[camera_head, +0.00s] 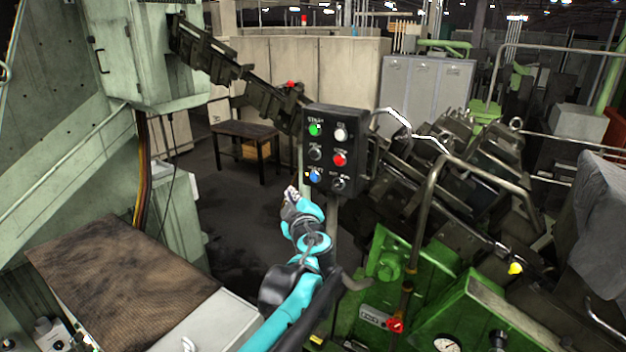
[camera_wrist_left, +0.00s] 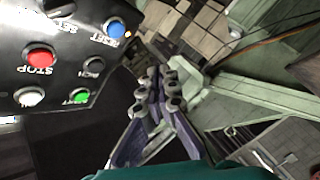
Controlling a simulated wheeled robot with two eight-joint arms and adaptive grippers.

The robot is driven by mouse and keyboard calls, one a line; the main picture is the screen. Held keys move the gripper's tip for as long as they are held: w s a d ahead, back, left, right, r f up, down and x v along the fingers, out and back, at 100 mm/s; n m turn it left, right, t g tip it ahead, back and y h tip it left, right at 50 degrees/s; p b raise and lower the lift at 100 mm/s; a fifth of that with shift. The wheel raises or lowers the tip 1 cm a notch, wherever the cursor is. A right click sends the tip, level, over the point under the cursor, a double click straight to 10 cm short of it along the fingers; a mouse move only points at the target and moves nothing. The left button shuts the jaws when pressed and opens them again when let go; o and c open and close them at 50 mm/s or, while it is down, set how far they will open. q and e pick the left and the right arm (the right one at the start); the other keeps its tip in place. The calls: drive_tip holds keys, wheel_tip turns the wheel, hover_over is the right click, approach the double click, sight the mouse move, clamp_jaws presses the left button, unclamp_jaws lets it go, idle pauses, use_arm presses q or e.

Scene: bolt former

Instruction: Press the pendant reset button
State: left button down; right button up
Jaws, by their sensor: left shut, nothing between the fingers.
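The black pendant (camera_head: 328,150) hangs upright in the middle of the head view, with several buttons on its face. Its blue button (camera_head: 315,175) is at the lower left; in the left wrist view the blue button (camera_wrist_left: 115,29) has lettering beside it that looks like RESET. My left gripper (camera_head: 291,191) is just below and left of the blue button in the head view. In the left wrist view the gripper (camera_wrist_left: 162,78) is shut and empty, its fingers pointing past the pendant's edge, apart from the blue button. My right gripper is not in view.
The pendant also carries a green button (camera_head: 315,129), a white button (camera_head: 340,134) and a red stop button (camera_head: 339,159). Green machinery (camera_head: 420,270) stands at the lower right. A brown-topped surface (camera_head: 120,265) lies at the left. Open floor lies left of the pendant.

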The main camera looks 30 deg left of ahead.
use_arm(q)
approach(306, 174)
drive_tip(key=a, duration=0.3)
drive_tip(key=shift+w+d+f+b, duration=0.15)
drive_tip(key=shift+w+b, duration=0.1)
drive_tip(key=shift+w, duration=0.25)
drive_tip(key=shift+w+a+f+b, duration=0.1)
drive_tip(key=shift+w+b, duration=0.15)
drive_tip(key=shift+w, duration=0.3)
drive_tip(key=shift+w, duration=0.1)
idle(0.4)
drive_tip(key=shift+w, duration=0.3)
drive_tip(key=shift+w+d, duration=0.1)
drive_tip(key=shift+w, duration=0.35)
idle(0.6)
drive_tip(key=shift+s, duration=0.95)
